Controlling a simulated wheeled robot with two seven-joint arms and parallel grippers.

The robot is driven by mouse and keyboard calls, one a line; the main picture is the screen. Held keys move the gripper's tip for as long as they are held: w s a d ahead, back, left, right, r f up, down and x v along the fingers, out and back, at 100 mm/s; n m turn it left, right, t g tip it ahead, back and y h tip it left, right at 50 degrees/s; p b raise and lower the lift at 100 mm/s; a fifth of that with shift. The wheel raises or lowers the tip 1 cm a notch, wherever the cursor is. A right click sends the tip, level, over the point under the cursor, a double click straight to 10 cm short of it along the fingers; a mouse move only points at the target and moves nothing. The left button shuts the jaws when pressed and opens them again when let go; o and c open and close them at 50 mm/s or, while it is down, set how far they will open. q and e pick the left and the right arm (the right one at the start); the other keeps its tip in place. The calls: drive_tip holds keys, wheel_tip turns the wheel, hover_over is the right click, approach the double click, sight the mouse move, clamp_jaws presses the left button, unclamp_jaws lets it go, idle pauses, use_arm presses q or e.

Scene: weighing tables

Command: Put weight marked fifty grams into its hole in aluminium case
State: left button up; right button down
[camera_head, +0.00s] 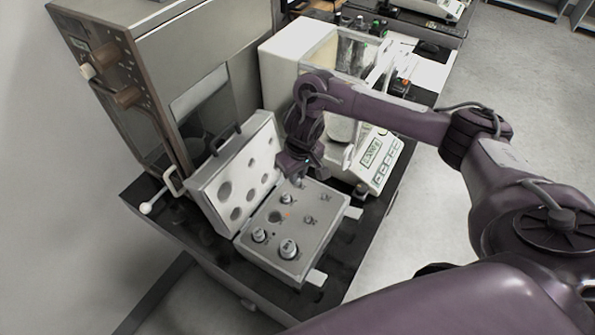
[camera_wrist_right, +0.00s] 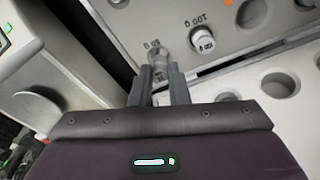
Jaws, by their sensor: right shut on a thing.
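The aluminium case (camera_head: 312,240) lies open on the dark table, with its lid (camera_head: 208,188) tilted up on the left. My right gripper (camera_head: 299,172) is over the far edge of the case's panel. In the right wrist view its fingers (camera_wrist_right: 158,82) are shut on a small metal weight (camera_wrist_right: 157,56), held close to the panel beside a printed mark that seems to read 50. I cannot tell whether the weight is in the hole or just above it. A larger weight marked 100 (camera_wrist_right: 202,38) stands beside it. My left gripper is out of view.
Several weights, including a large one (camera_head: 288,248), stand in the panel. A white balance (camera_head: 290,62) stands behind, close to my right arm. A brown-fronted instrument (camera_head: 118,75) stands at the left.

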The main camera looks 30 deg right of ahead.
drive_tip(key=shift+f, duration=0.45)
idle(0.5)
drive_tip(key=shift+f, duration=0.55)
drive_tip(key=c, duration=1.3)
unclamp_jaws()
